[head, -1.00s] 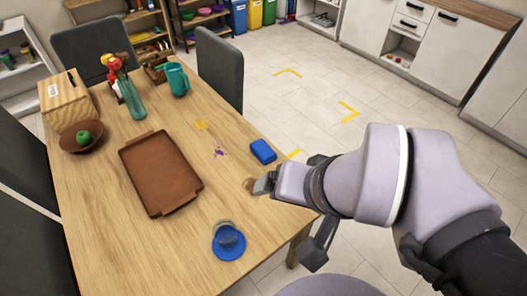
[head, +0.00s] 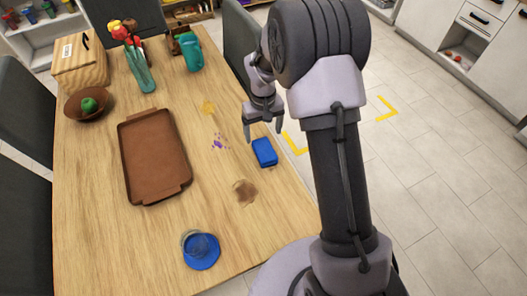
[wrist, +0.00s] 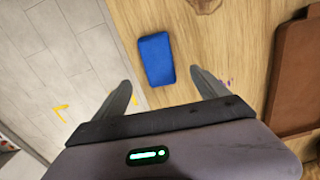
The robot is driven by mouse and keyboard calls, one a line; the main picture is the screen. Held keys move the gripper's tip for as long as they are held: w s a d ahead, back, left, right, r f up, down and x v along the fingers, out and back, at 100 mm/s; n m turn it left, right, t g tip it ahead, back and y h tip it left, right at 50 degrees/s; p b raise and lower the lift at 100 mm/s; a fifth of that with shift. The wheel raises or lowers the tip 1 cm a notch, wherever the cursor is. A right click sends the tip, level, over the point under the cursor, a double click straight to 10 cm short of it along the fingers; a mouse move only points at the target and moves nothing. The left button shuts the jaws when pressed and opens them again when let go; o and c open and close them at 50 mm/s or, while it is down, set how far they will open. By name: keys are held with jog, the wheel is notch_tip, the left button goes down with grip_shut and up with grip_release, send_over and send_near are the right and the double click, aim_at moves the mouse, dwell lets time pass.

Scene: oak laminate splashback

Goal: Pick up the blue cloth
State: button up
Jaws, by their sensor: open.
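The blue cloth (head: 265,152) lies as a small folded block on the wooden table (head: 85,215), close to its right edge. My gripper (head: 264,130) is open and empty, above the table beside the cloth's far end in the head view. In the wrist view the cloth (wrist: 156,59) lies ahead of and between the two spread fingertips (wrist: 162,82), not touching either that I can see. How high the gripper is above the table is hard to tell.
A brown tray (head: 126,173) lies left of the cloth. A vase of flowers (head: 141,77), a teal pitcher (head: 190,50) and a bowl with a green apple (head: 87,107) stand farther back. Stains mark the wood around the cloth.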

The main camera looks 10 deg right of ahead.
aim_at(264, 150)
jog(key=f+b, duration=0.2)
jog(key=f, duration=0.2)
jog(key=f+b, duration=0.1)
jog(key=f, duration=0.3)
jog(key=shift+s+d+f+b, duration=0.15)
jog(key=shift+s+f+b, duration=0.05)
jog(key=shift+f+b, duration=0.15)
jog(key=shift+r, duration=0.15)
jog(key=shift+c, duration=0.6)
jog(key=c, duration=1.3)
jog(key=shift+r+p, duration=0.45)
jog(key=shift+r, duration=0.05)
jog(key=r+p, duration=0.1)
jog(key=s+r, duration=0.1)
jog(key=r, duration=0.1)
jog(key=shift+p, duration=0.4)
jog(key=s+a, duration=0.1)
jog(key=s, duration=0.3)
jog(key=s+a+p, duration=0.1)
jog(key=s, duration=0.4)
jog(key=s+a+r+p, duration=0.1)
jog(key=s+a, duration=0.1)
jog(key=s, duration=0.3)
jog(key=shift+s+a, duration=0.1)
jog(key=shift+s, duration=0.15)
